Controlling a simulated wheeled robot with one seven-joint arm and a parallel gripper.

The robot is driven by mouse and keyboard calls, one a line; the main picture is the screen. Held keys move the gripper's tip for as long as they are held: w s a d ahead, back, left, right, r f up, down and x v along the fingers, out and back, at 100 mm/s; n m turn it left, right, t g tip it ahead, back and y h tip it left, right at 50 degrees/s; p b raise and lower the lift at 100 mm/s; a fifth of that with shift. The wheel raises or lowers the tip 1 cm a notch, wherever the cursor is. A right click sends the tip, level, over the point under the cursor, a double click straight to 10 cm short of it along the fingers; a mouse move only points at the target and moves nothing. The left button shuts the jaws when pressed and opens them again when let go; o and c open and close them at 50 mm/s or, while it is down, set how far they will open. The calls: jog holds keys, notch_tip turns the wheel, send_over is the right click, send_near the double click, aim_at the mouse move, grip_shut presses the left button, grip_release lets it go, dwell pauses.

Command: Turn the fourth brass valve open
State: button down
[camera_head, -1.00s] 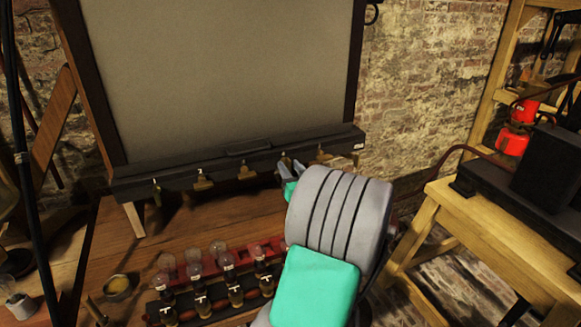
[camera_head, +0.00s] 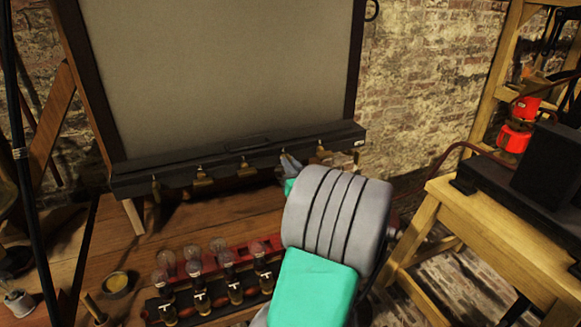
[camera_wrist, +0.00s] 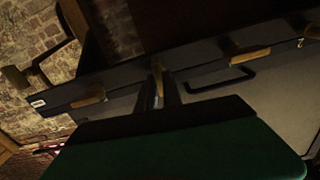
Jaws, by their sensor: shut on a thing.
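A row of brass valves runs along the front of a black rail (camera_head: 130,184) under the big grey panel. From the left I see the first (camera_head: 155,184), second (camera_head: 203,178) and third (camera_head: 246,169), and a fifth (camera_head: 322,152) at the right end. My gripper (camera_head: 289,163) is at the fourth place and mostly hides that valve in the head view. In the wrist view, my gripper (camera_wrist: 158,96) is shut on the fourth brass valve (camera_wrist: 157,73), whose tip shows between the dark fingers. A neighbouring valve (camera_wrist: 88,100) lies to its left and another (camera_wrist: 249,54) to its right.
Below the rail, several glass bulbs (camera_head: 219,247) and dark jars (camera_head: 200,303) stand on the wooden bench (camera_head: 120,235). A wooden stand (camera_head: 425,225) with a black box (camera_head: 550,173) and a red lamp (camera_head: 515,135) is at right. A black handle (camera_wrist: 222,86) sits near the gripped valve.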

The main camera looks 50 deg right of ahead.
jog(key=shift+n+b, duration=0.5)
jog(key=shift+b, duration=0.35)
jog(key=c, duration=1.5)
grip_release()
jog(key=b+v, duration=0.2)
jog(key=v, duration=0.6)
